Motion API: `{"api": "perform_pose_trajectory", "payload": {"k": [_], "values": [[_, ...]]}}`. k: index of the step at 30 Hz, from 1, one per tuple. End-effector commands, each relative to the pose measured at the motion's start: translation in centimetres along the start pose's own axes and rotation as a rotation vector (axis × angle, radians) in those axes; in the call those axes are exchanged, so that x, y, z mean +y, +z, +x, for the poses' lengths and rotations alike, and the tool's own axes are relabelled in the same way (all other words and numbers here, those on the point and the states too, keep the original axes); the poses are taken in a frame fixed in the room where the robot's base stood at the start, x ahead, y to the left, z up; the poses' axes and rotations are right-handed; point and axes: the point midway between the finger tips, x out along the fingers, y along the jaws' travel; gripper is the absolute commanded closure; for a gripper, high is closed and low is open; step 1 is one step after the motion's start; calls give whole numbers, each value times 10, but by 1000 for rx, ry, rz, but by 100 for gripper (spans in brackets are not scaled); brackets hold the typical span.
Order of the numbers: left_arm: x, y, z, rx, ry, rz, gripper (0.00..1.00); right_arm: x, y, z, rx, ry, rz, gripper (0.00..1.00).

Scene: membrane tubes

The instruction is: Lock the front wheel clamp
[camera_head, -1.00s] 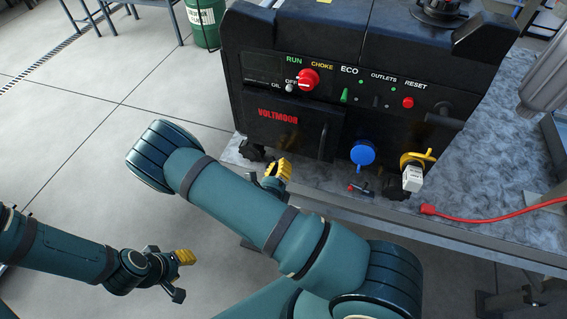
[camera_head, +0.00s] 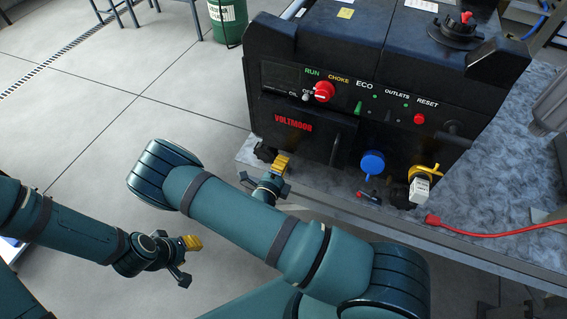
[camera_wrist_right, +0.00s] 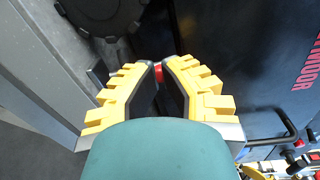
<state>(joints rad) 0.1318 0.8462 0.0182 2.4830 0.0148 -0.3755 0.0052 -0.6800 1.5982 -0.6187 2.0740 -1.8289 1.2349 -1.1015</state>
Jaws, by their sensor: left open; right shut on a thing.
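My right gripper (camera_head: 281,164) is at the lower left front of the black generator (camera_head: 300,150), beside a dark front wheel (camera_head: 265,153). In the right wrist view its yellow fingers (camera_wrist_right: 160,75) are closed around a small red part (camera_wrist_right: 158,73), of which only a bit shows between the tips. It looks like the wheel clamp's handle; the rest of the clamp is hidden. The dark round wheel (camera_wrist_right: 102,12) is just beyond the fingers. My left gripper (camera_head: 193,243) is open and empty, off the bench to the left.
The generator stands on a grey bench (camera_head: 500,200) with a metal front edge. A small red-and-black lever (camera_head: 367,196), blue cap (camera_head: 372,163), white block (camera_head: 420,190) and red cable (camera_head: 480,222) are to the right. A green barrel (camera_head: 228,22) stands behind on open floor.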

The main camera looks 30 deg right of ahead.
Motion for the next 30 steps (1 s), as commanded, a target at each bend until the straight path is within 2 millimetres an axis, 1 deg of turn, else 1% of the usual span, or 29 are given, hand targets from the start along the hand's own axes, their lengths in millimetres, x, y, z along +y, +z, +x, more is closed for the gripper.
{"api": "perform_pose_trajectory", "payload": {"k": [1, 14, 15, 17, 18, 26, 30], "values": [[0, 0, -1, 0, 0, 0, 60, -2, 1, 1, 0, -7, -6, 100], [0, 0, -1, 0, 0, 0, 60, -2, 2, 1, -1, -7, -13, 100], [0, 0, -1, 0, 0, 0, 60, -2, 2, 1, -1, -7, -12, 84], [0, 0, -1, 0, 0, 0, 60, -2, 2, 1, -1, -6, -12, 63], [0, 0, -1, 0, 0, 0, 60, -2, 2, 1, -1, -6, -12, 54], [0, 0, -1, 0, 0, 0, 60, -1, 1, 0, 0, -2, -13, 54], [0, 0, -1, 0, 0, 0, 60, 0, 2, -6, -1, -1, -13, 54]]}}
